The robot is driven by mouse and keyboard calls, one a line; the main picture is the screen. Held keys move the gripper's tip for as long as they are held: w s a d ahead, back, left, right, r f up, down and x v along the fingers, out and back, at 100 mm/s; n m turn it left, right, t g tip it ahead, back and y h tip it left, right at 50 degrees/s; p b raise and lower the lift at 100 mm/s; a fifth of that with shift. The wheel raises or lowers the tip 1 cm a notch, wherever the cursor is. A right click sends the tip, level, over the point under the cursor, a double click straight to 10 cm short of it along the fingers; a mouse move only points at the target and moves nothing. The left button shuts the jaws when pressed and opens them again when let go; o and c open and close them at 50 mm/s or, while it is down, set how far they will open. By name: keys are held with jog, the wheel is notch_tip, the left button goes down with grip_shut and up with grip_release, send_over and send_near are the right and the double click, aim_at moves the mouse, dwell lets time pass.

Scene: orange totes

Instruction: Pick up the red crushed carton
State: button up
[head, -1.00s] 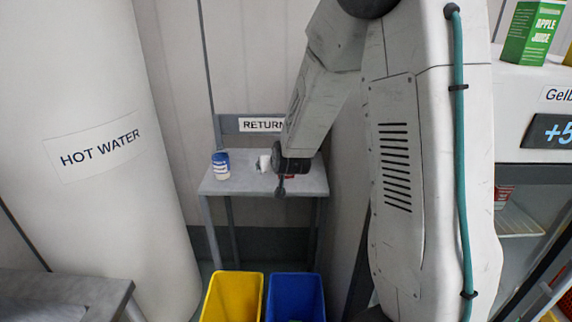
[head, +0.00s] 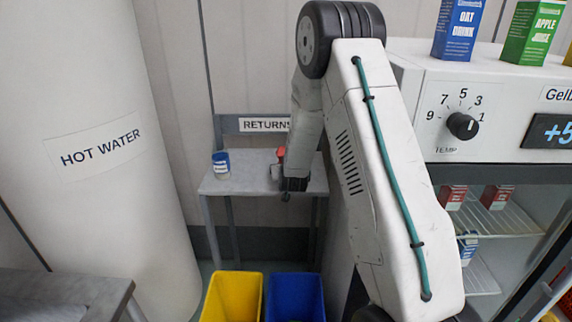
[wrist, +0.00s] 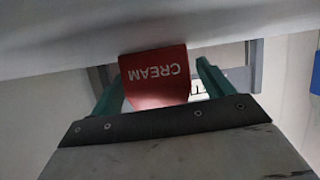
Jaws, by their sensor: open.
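The red carton (wrist: 153,72) shows in the wrist view with upside-down "CREAM" lettering. It stands between the two teal fingers of my gripper (wrist: 160,68), which are open. A gap shows between the carton and the right finger; contact on the left side is unclear. In the head view my gripper (head: 289,188) is at the right part of the returns table (head: 235,187), and my arm hides much of that spot. A small red patch (head: 281,153) shows beside my wrist there, with something white just below it. The carton's crushed shape is hard to make out.
A blue-and-white can (head: 221,165) stands on the left of the table. A yellow bin (head: 233,295) and a blue bin (head: 295,297) stand in front, below it. A hot water tank (head: 110,150) is at left and a fridge (head: 480,130) with cartons at right.

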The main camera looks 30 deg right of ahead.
jog(key=shift+w+d+f, duration=0.1)
jog(key=c, duration=1)
jog(key=shift+c, duration=0.3)
